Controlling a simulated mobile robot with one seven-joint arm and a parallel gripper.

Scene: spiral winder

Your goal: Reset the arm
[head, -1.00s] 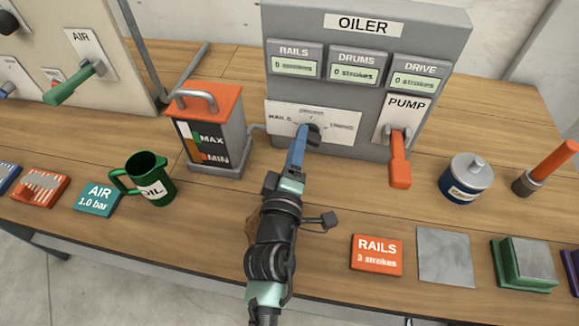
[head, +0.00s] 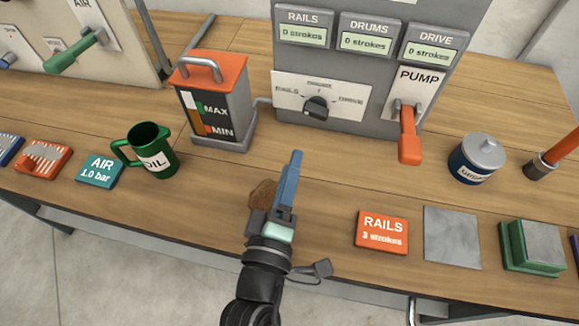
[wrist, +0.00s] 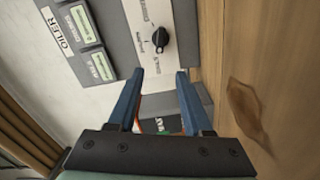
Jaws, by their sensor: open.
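My gripper (head: 290,180) is above the front middle of the wooden bench, apart from the oiler panel. In the wrist view my gripper (wrist: 158,84) has its two blue fingers spread with nothing between them. The black selector knob (head: 317,107) sits on a white plate on the grey oiler panel (head: 345,80), clear of the fingers. The knob also shows in the wrist view (wrist: 160,39), beyond the fingertips. The orange pump lever (head: 409,135) hangs down on the panel's right. The displays for rails, drums and drive each read 0 strokes.
A red-lidded oil tank (head: 212,100) and a green oil mug (head: 152,150) stand left of my arm. A dark stain marks the bench.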

